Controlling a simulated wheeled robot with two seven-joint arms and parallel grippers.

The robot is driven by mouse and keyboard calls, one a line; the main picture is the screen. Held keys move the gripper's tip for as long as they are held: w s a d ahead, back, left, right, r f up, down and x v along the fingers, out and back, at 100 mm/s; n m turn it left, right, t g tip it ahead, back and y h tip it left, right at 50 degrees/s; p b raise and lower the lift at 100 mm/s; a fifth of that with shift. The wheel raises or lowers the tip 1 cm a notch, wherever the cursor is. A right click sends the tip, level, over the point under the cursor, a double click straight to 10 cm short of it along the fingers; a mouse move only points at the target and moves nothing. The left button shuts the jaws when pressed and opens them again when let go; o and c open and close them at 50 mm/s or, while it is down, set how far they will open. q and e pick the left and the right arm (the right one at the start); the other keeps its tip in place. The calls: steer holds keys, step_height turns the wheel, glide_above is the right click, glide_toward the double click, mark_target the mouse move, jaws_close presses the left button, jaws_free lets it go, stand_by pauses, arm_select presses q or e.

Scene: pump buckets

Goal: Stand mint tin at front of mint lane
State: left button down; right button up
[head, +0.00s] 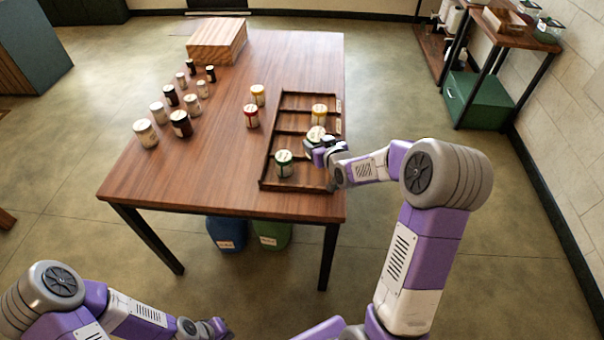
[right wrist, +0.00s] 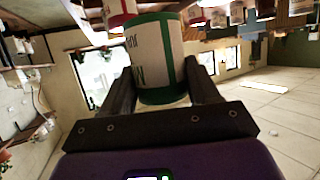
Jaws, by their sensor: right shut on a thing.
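A green-banded tin (right wrist: 158,60) is between the fingers of my right gripper (right wrist: 162,90) in the right wrist view; its label is partly readable and starts with M. In the head view my right gripper (head: 322,153) is over the right part of the tray (head: 264,172), with the held tin's pale lid (head: 316,133) showing just beyond it. Another green-banded tin (head: 284,163) stands in the tray's nearest lane, left of the gripper. My left gripper (head: 215,328) is low at the bottom, away from the table; its fingers are too small to judge.
A yellow-banded tin (head: 319,114) stands in a farther lane. A red-banded tin (head: 251,116) and another yellow-banded tin (head: 258,95) stand left of the tray. Several jars, including a dark one (head: 181,124), stand at the table's left. A wooden box (head: 216,42) is at the back.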

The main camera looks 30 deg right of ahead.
step_height(320, 180, down, 10)
steer(key=shift+d+r+b, duration=0.1)
steer(key=shift+b, duration=1.1)
steer(key=o, duration=1.1)
steer(key=shift+o, duration=0.2)
